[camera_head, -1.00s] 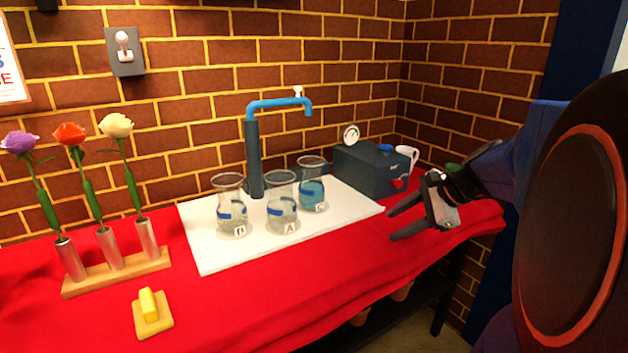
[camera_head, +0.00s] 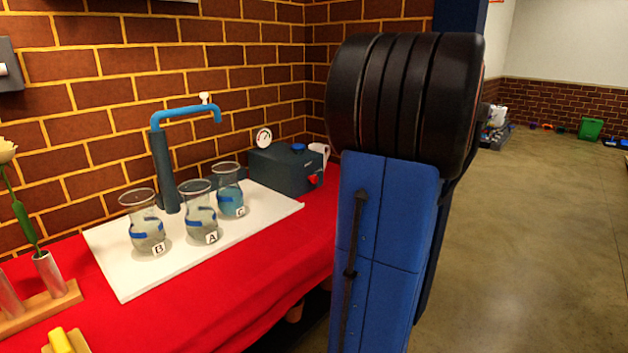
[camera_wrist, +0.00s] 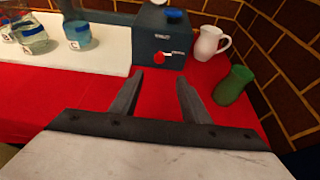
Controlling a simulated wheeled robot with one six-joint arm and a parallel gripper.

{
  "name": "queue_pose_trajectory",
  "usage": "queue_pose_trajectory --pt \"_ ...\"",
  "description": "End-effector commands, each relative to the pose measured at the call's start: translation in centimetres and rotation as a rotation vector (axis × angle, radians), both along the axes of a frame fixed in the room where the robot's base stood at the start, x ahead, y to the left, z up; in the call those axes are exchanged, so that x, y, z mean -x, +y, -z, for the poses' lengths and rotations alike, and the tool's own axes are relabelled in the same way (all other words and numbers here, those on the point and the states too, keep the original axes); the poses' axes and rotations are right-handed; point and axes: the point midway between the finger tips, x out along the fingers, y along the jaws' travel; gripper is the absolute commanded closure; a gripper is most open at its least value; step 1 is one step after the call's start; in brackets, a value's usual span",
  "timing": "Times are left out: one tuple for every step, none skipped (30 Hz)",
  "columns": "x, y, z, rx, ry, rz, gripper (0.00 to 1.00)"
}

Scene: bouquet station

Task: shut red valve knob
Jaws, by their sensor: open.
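The red valve knob (camera_wrist: 160,57) is on the front face of a dark grey box (camera_wrist: 146,40) in the wrist view, with a small pale label beside it. In the head view the knob (camera_head: 313,180) shows at the right end of the box (camera_head: 277,172), which carries a gauge (camera_head: 264,138) and a blue cap (camera_head: 298,147) on top. My gripper (camera_wrist: 160,82) is open and empty, pointing at the box over the red cloth, with the knob ahead between its fingers' directions and apart from them. In the head view my arm hides the gripper.
A white pitcher (camera_wrist: 209,43) and a green vase (camera_wrist: 233,86) stand right of the box, near the brick wall. The cloth before the box is clear.

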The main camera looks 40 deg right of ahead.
Motion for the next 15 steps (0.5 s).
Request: queue_pose_trajectory --pt "-0.5 0.1 0.2 -0.001 0.0 -0.003 0.58" --pt "-0.8 0.2 0.3 -0.001 0.001 -0.004 0.58" --pt "-1.2 0.3 0.5 -0.001 0.001 -0.005 0.58" --pt "-1.6 0.3 0.7 -0.001 0.001 -0.005 0.58" --pt "-2.0 0.3 0.8 -0.001 0.001 -0.005 0.58" --pt "-2.6 0.4 1.1 -0.001 0.001 -0.006 0.58" --pt "-3.0 0.4 1.3 -0.001 0.002 -0.006 0.58" --pt "-3.5 0.4 1.5 -0.001 0.002 -0.006 0.58" --pt "-4.1 0.5 1.7 -0.001 0.002 -0.007 0.58" --pt "-4.5 0.6 1.9 -0.001 0.002 -0.007 0.58" --pt "-5.0 0.6 2.1 0.0 0.002 -0.005 0.58" --pt "-5.6 0.7 2.3 0.001 0.002 -0.007 0.58" --pt "-6.1 0.7 2.5 0.0 0.002 -0.008 0.58" --pt "-6.5 0.7 2.8 0.0 0.003 -0.006 0.58" --pt "-7.1 0.8 3.0 -0.001 0.002 -0.006 0.58"
